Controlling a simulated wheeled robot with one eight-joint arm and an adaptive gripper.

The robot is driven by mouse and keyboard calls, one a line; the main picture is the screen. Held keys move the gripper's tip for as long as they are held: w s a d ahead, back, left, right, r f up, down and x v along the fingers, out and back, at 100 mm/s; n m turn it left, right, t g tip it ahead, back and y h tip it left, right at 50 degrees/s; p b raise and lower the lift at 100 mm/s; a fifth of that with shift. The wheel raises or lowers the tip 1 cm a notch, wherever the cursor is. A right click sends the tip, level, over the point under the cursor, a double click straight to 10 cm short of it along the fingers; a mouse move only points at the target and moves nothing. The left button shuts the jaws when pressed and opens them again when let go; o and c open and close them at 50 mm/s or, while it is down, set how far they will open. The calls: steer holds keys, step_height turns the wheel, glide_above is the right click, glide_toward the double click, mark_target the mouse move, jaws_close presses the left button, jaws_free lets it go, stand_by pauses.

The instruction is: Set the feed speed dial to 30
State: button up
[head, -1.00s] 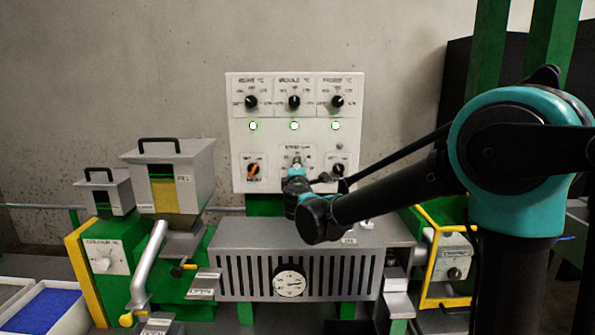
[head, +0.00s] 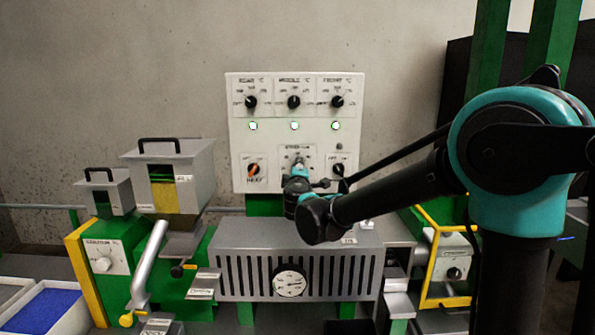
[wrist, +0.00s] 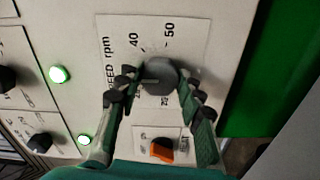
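The feed speed dial (wrist: 160,76) is a round grey knob on a white plate marked "FEED rpm" in the wrist view. The plate (wrist: 184,45) shows 40 and 50; other numbers are partly covered or too small to read. A pale line on the knob points left in the picture, towards the left fingertip, which hides the scale there. My gripper (wrist: 157,77) has one finger on each side of the knob. I cannot tell whether both fingertips press on it. In the head view my gripper (head: 298,172) is at the lower middle of the panel and hides most of the dial.
The white control panel (head: 269,150) carries three black knobs above and green lamps below them. An orange switch (wrist: 161,150) sits close to my fingers, and a lit green lamp (wrist: 60,74) is to the left. A grey slotted housing (head: 240,235) stands below my forearm.

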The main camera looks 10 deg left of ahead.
steer(key=o, duration=0.5)
steer(key=shift+c, duration=0.2)
steer(key=shift+s, duration=0.15)
steer(key=v, duration=1.1)
steer(key=shift+s, duration=0.4)
steer(key=shift+d, duration=0.15)
